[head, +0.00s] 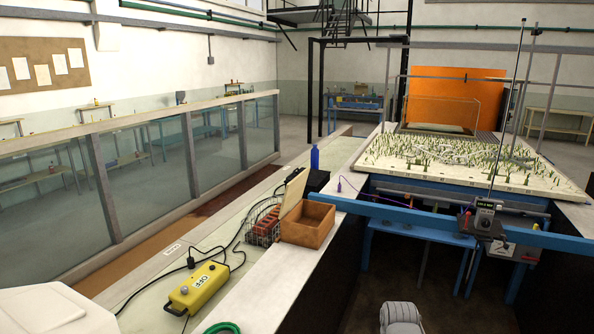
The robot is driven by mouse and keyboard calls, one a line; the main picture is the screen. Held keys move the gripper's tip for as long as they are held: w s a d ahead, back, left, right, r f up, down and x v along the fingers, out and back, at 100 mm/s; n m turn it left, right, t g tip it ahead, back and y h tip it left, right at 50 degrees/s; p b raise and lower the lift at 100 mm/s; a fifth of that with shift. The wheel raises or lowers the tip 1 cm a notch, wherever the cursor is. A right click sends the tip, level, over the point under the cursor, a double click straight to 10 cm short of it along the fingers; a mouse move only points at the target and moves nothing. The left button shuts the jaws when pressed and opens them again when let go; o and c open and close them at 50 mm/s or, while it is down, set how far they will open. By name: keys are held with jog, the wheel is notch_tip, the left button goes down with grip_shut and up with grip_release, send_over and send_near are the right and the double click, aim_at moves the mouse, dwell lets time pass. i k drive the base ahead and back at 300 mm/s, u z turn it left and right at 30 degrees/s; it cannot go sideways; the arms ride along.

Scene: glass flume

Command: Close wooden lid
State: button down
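A small brown wooden box (307,228) stands on the pale ledge near the middle of the view. Its lighter wooden lid (294,191) is raised at the box's left side, tilted a little past upright, so the box is open at the top. The inside looks empty from here, though its floor is only partly visible. My gripper is not in view.
A wire basket with reddish blocks (264,223) sits close to the box's left side. A black case (317,181) and a blue bottle (315,157) stand behind. A yellow control box (198,288) with cables lies nearer. A blue beam (400,212) runs right from the box.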

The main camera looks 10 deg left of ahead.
aim_at(295, 189)
jog(key=i, duration=0.85)
jog(key=u, duration=0.05)
